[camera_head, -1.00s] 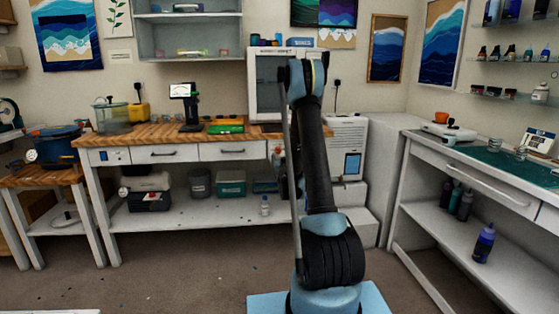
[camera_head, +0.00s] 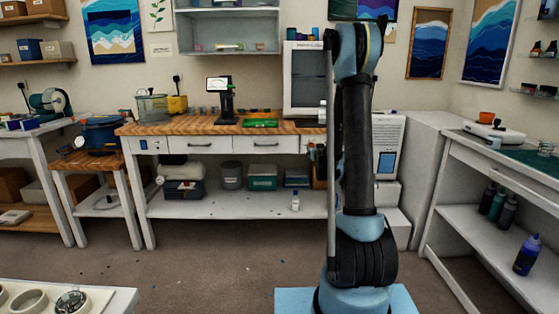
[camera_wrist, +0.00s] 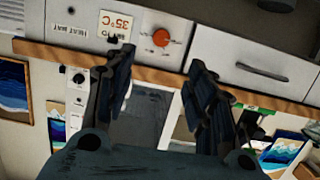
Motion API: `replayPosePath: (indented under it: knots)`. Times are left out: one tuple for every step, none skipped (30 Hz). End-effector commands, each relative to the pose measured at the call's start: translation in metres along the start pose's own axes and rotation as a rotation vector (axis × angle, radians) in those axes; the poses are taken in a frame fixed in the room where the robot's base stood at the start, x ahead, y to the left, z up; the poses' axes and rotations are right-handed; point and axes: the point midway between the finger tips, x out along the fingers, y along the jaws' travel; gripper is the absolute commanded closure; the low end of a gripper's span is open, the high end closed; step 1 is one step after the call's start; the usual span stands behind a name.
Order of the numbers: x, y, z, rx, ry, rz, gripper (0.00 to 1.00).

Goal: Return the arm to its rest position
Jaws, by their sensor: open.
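My gripper (camera_wrist: 160,105) shows in the wrist view with its two dark fingers spread apart and nothing between them. In the head view my arm stands folded upright, right of the middle. My gripper cannot be made out there; it seems hidden behind the arm. The wrist view appears upside down, with the bench front, a red knob (camera_wrist: 160,37) and a "35°C" label (camera_wrist: 116,25) beyond the fingers.
A wooden-topped bench (camera_head: 190,128) with drawers runs along the back wall. A white table with round moulds (camera_head: 110,299) is at the lower left. A side counter (camera_head: 490,158) with bottles (camera_head: 527,255) below stands at the right. The floor between is open.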

Motion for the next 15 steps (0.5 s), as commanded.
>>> replayPosePath:
  knots:
    - [-0.011, 0.0, -0.004, 0.0, -0.026, 0.001, 0.5]
    - [-0.016, 0.001, -0.004, 0.0, -0.043, 0.001, 0.5]
    - [-0.023, 0.001, -0.006, -0.001, -0.065, 0.002, 0.5]
    - [-0.029, 0.001, -0.006, -0.001, -0.081, 0.002, 0.5]
    - [-0.035, 0.001, -0.007, -0.001, -0.098, 0.003, 0.5]
    - [-0.043, 0.002, -0.008, -0.001, -0.119, 0.003, 0.5]
    - [-0.049, 0.002, -0.008, -0.002, -0.136, 0.003, 0.5]
    - [-0.055, 0.002, -0.008, -0.002, -0.152, 0.004, 0.5]
    - [-0.063, 0.002, -0.008, -0.002, -0.174, 0.004, 0.5]
    - [-0.07, 0.002, -0.008, -0.002, -0.19, 0.004, 0.5]
    - [-0.076, 0.003, -0.008, -0.002, -0.206, 0.004, 0.5]
    - [-0.085, 0.003, -0.007, -0.003, -0.229, 0.005, 0.5]
    - [-0.092, 0.003, -0.007, -0.003, -0.244, 0.005, 0.5]
    - [-0.099, 0.003, -0.006, -0.003, -0.261, 0.005, 0.5]
    - [-0.108, 0.003, -0.006, -0.003, -0.283, 0.005, 0.5]
